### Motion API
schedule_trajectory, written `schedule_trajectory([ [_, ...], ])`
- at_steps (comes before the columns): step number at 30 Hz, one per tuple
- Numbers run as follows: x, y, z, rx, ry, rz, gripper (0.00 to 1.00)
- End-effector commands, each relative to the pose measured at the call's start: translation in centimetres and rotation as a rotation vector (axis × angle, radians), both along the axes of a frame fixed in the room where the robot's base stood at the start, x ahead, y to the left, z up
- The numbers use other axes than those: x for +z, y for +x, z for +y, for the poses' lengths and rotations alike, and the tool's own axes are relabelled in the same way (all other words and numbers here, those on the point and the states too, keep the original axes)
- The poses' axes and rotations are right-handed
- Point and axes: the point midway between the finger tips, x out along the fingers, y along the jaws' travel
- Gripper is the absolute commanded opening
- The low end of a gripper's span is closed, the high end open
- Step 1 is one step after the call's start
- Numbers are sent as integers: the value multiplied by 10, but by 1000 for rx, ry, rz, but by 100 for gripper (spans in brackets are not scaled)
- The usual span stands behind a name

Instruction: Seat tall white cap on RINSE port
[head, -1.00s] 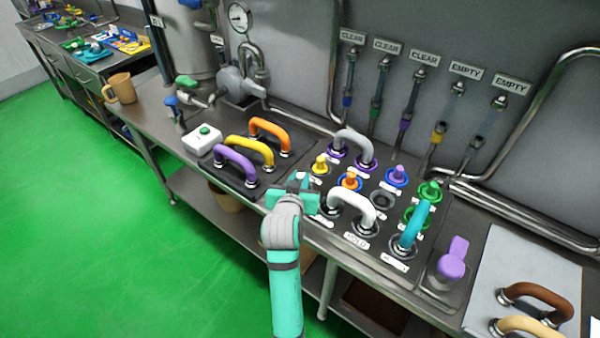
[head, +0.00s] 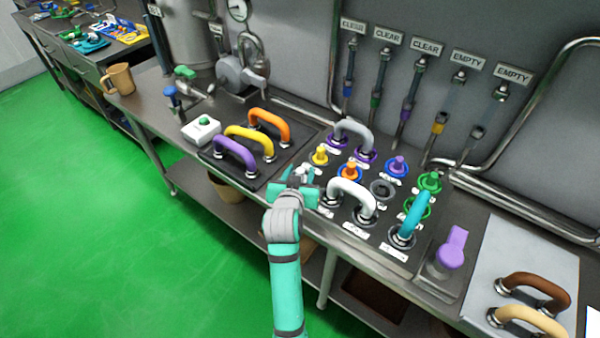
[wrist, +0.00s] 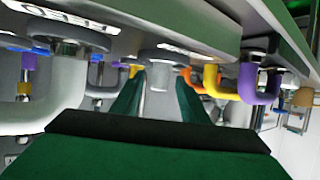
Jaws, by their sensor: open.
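My gripper (head: 298,184) is at the front edge of the valve panel, to the left of the white U-shaped handle. In the wrist view its two green fingers (wrist: 162,103) are apart, with nothing clamped between them. A pale stepped cylinder (wrist: 158,66), which looks like the tall white cap, stands on the panel between and just beyond the fingertips. In the head view a small white part (head: 304,171) shows just past my gripper, mostly hidden by it. I cannot read the label beside it, nor tell whether the cap is fully down on its port.
The white handle (head: 352,190) stands close on the right. Purple (head: 235,148), yellow (head: 250,137) and orange (head: 270,120) handles stand to the left. Yellow (head: 320,156) and orange (head: 350,171) caps sit behind. The green floor in front is clear.

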Motion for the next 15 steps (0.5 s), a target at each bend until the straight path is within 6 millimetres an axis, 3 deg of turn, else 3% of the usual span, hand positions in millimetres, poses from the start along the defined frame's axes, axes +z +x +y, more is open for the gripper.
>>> schedule_trajectory([
  [7, 7, -15, 3, 1, 0, -2, 40],
  [15, 26, -61, 11, 3, 0, -2, 40],
])
